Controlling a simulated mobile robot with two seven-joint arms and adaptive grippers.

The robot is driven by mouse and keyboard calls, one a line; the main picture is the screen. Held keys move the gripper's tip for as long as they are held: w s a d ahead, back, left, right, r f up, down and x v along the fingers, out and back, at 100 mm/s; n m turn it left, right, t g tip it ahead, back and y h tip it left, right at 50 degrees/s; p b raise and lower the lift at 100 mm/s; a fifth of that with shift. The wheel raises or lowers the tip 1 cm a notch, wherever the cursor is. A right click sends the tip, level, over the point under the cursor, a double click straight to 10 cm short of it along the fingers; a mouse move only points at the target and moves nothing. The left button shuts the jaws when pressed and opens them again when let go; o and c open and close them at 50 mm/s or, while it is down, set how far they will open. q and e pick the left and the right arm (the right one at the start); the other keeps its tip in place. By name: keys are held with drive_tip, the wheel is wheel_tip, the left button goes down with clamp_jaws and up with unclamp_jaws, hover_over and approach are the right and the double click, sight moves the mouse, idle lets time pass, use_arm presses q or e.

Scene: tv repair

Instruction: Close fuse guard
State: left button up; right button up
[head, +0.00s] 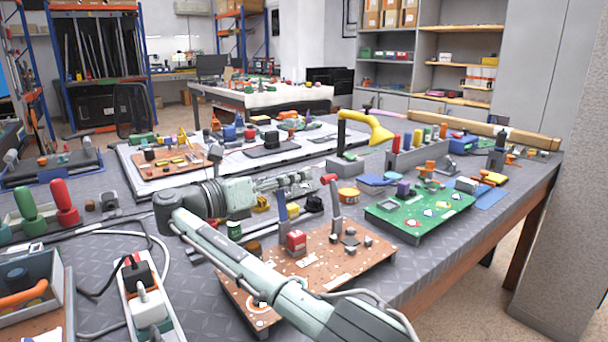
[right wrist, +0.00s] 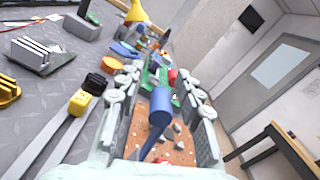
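A brown circuit board (head: 345,265) on the near table carries a red block (head: 296,243), an upright blue lever (head: 281,205) and a grey lever with a red knob (head: 328,179). I cannot tell for certain which part is the fuse guard. My right gripper (head: 300,179) points right, above the board's back left edge, near the blue lever. In the right wrist view its fingers (right wrist: 158,76) are spread. A blue cylinder (right wrist: 161,106) on a thin stem shows between them in the picture; contact is not visible. My left gripper is out of view.
A green board (head: 420,212) lies right of the brown one. A yellow lamp-like piece (head: 368,127) stands behind. A power strip (head: 148,300) with plugs and cables lies left, beside red and green handles (head: 63,200). The table is crowded.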

drive_tip(key=shift+w+d, duration=0.15)
clamp_jaws()
idle(0.4)
